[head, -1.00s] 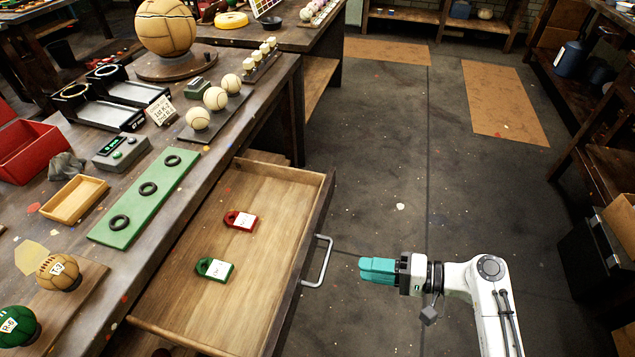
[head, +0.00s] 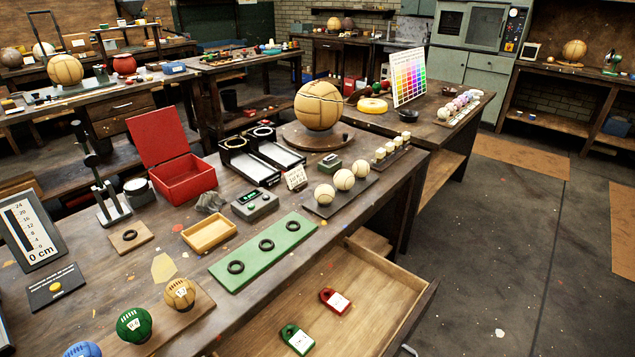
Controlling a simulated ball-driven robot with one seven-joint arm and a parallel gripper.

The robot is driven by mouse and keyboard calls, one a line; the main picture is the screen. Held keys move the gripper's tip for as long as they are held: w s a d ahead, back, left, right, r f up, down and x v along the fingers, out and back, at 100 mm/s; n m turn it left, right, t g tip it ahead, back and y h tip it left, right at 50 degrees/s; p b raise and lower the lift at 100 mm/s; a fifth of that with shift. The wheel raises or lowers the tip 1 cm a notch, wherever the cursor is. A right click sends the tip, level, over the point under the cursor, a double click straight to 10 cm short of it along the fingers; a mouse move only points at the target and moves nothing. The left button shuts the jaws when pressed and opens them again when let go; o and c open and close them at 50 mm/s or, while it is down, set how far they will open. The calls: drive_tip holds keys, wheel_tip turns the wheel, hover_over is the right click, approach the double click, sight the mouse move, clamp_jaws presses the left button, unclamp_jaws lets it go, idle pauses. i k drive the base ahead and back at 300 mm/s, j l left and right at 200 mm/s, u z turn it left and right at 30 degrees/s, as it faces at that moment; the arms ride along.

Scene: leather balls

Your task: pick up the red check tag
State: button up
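The red check tag (head: 329,297) lies flat in the open wooden drawer (head: 385,292) below the workbench. It has a white label and a loop at its upper left end. A green tag (head: 292,336) of the same shape lies nearer in the same drawer, apart from the red one. My gripper is outside the head view now, so its state and its distance from the tag do not show.
The workbench (head: 150,236) carries a green mat (head: 240,244) with black rings, three pale balls, an open red box (head: 190,186), a small wooden tray (head: 209,233) and a large ball (head: 318,106) on a turntable. Open floor (head: 520,240) lies right of the drawer.

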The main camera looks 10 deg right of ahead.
sight(335, 302)
drive_tip(key=i+l+z, duration=0.5)
drive_tip(key=i+z, duration=0.2)
drive_tip(key=i+l+z, duration=0.1)
drive_tip(key=i+z, duration=0.25)
drive_tip(key=i+l+u, duration=0.1)
drive_tip(key=i, duration=0.3)
drive_tip(key=i+l, duration=0.1)
drive_tip(key=i, duration=0.35)
drive_tip(key=i+u, duration=0.2)
drive_tip(key=u, duration=0.25)
drive_tip(key=i+l+u, duration=0.2)
drive_tip(key=u, duration=0.3)
drive_tip(key=i+l+u, duration=0.2)
drive_tip(key=u, duration=0.25)
